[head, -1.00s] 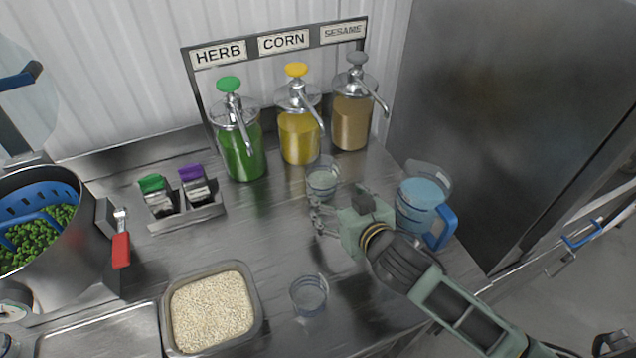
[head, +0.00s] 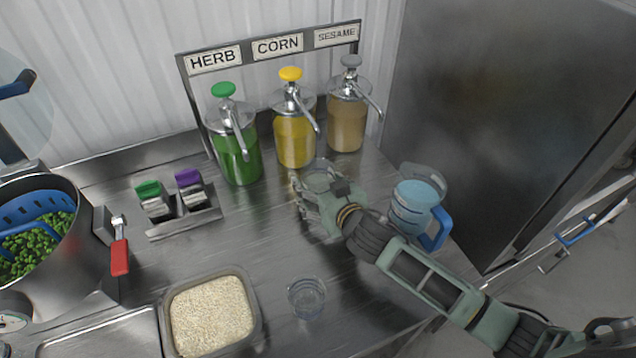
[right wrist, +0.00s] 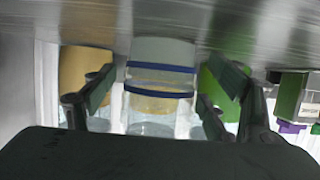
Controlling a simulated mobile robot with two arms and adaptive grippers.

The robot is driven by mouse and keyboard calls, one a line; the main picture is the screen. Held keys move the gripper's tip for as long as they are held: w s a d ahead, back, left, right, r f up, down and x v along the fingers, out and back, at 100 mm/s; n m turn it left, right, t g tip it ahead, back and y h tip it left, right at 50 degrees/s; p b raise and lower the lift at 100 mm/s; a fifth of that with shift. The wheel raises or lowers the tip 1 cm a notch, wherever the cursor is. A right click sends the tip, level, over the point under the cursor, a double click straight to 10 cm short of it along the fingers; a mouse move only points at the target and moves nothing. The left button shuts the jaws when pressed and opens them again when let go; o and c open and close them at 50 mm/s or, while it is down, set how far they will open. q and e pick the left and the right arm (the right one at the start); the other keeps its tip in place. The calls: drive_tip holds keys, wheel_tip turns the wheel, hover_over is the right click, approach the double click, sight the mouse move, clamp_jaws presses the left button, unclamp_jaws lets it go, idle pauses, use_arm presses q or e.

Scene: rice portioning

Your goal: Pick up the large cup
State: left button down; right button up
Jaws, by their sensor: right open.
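The large cup (head: 318,178) is clear and stands upright on the steel counter in front of the corn dispenser. In the right wrist view the large cup (right wrist: 160,82) shows blue bands and appears between the two fingers, with gaps on both sides. My right gripper (head: 308,192) is open at the cup and partly hides it in the head view. Its spread fingers also show in the right wrist view (right wrist: 158,98). A smaller clear cup (head: 307,298) stands nearer the front of the counter. My left gripper is not in view.
A blue-handled jug (head: 415,207) stands right of my right gripper, close to my forearm. Herb (head: 238,158), corn (head: 296,142) and sesame (head: 346,125) dispensers stand behind. A rice tray (head: 258,318) is at front, and a pot of peas (head: 85,245) at left.

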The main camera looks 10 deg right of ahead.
drive_tip(key=c, duration=1.4)
drive_tip(key=shift+s+r, duration=0.1)
drive_tip(key=shift+r, duration=0.1)
drive_tip(key=shift+c, duration=0.2)
